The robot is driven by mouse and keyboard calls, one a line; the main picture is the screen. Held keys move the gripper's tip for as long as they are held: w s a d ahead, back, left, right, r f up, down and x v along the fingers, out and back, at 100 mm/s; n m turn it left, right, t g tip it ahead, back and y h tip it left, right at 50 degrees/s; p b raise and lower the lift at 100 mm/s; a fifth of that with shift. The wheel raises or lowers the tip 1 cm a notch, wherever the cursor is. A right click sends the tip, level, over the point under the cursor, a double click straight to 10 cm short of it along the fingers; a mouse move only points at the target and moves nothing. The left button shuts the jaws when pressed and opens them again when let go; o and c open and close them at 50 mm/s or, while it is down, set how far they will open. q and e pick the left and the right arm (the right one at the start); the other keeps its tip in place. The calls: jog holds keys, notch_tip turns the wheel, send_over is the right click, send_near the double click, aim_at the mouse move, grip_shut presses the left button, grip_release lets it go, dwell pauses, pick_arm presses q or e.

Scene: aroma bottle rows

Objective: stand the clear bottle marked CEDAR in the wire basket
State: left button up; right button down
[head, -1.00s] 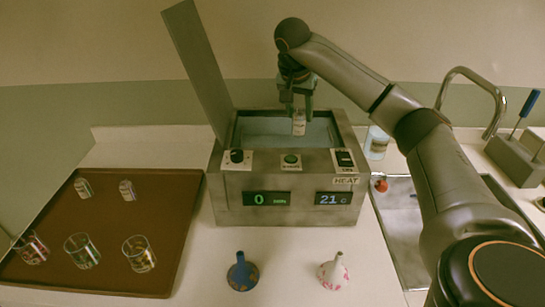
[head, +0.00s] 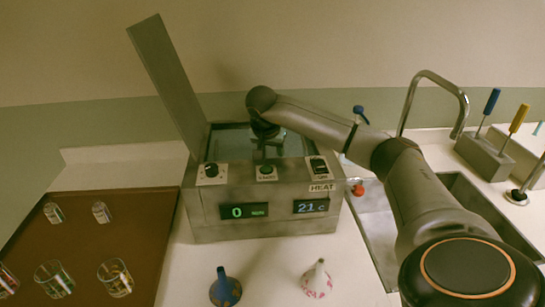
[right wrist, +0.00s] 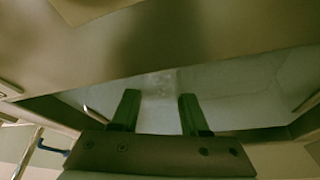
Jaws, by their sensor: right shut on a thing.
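My right gripper (head: 268,150) reaches down into the open top of the metal heating bath (head: 262,207). Its fingers are mostly hidden behind the bath's front in the head view. In the right wrist view the two dark fingers (right wrist: 160,112) point into the bath, with a pale, see-through bottle (right wrist: 159,100) between them. Its mark cannot be read. I cannot make out the wire basket, nor whether the bottle touches anything below. My left gripper is not in view.
The bath's lid (head: 166,85) stands open at the left. A brown tray (head: 135,235) holds small bottles and glasses at the left. A blue funnel (head: 225,290) and a patterned funnel (head: 317,280) stand in front. A sink (head: 372,232) lies to the right.

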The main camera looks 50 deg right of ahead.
jog(key=shift+f, duration=0.15)
jog(key=shift+c, duration=2.1)
grip_release()
jog(key=shift+a+r, duration=0.1)
jog(key=shift+r, duration=0.4)
jog(key=v, duration=1.1)
jog(key=shift+r, duration=0.2)
jog(key=shift+a, duration=0.1)
